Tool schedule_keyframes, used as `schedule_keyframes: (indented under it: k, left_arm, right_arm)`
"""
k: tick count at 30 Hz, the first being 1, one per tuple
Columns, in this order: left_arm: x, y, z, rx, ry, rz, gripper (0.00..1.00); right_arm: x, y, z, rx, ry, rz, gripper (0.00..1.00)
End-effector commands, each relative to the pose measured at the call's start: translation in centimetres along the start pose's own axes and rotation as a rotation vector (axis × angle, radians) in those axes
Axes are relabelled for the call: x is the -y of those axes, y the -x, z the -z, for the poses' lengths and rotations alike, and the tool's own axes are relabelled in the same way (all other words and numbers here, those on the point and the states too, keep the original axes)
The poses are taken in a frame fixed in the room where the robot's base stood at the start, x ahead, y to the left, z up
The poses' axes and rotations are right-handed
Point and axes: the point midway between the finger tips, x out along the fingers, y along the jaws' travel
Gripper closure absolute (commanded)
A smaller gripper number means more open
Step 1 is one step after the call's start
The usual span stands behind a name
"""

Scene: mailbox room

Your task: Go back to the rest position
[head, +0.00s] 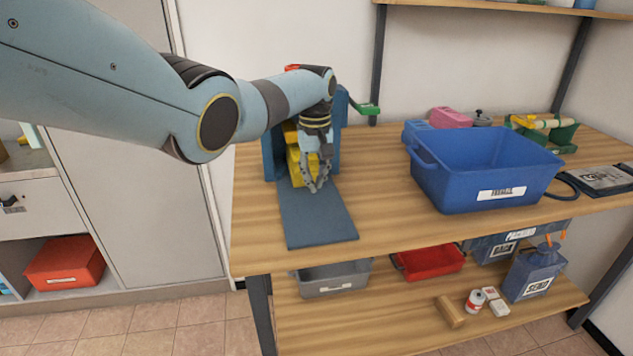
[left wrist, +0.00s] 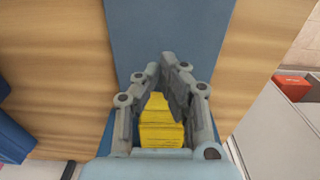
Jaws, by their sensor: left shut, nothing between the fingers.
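My left gripper (head: 318,188) points down over the flat blue-grey panel (head: 320,226) in front of the blue mailbox (head: 341,120). In the left wrist view the fingers (left wrist: 172,62) come together at their tips, and the gripper is shut and empty. A yellow stack or block (head: 293,158) sits at the mailbox opening, just behind and left of the gripper. It also shows below the fingertips in the left wrist view (left wrist: 160,135). My arm and gripper hide much of the mailbox. A green flag (head: 368,109) sticks out at its right. My right gripper is not in view.
A blue bin (head: 478,192) stands on the wooden table (head: 400,224) to the right. A pink item (head: 450,117) and a green-and-yellow holder (head: 546,131) are behind it. Shelves above and below hold more containers. Bare wood lies between the panel and bin.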

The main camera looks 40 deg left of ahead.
Motion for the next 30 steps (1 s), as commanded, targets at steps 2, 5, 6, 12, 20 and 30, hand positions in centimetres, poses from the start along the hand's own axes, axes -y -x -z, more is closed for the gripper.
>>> schedule_keyframes:
  k: [2,5,6,12,20,30]
  left_arm:
    - [0.1,1.9,0.1,-0.003,0.0,0.0,1.0]
    - [0.2,3.8,0.1,-0.002,0.001,0.001,1.0]
    - [0.1,4.6,0.1,-0.001,0.001,0.001,1.0]
    - [0.1,7.0,0.0,0.001,0.001,0.001,1.0]
    - [0.1,7.6,0.0,0.002,0.001,0.003,1.0]
    - [3.2,0.5,-7.4,-0.094,-0.274,0.022,1.0]
  right_arm:
    - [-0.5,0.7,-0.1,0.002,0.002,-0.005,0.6]
    - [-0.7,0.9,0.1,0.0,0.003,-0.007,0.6]
    - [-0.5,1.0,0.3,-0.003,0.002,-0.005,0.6]
    - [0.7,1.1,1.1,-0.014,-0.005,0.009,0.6]
    - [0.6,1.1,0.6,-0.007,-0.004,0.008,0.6]
    - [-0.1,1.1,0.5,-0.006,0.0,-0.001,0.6]
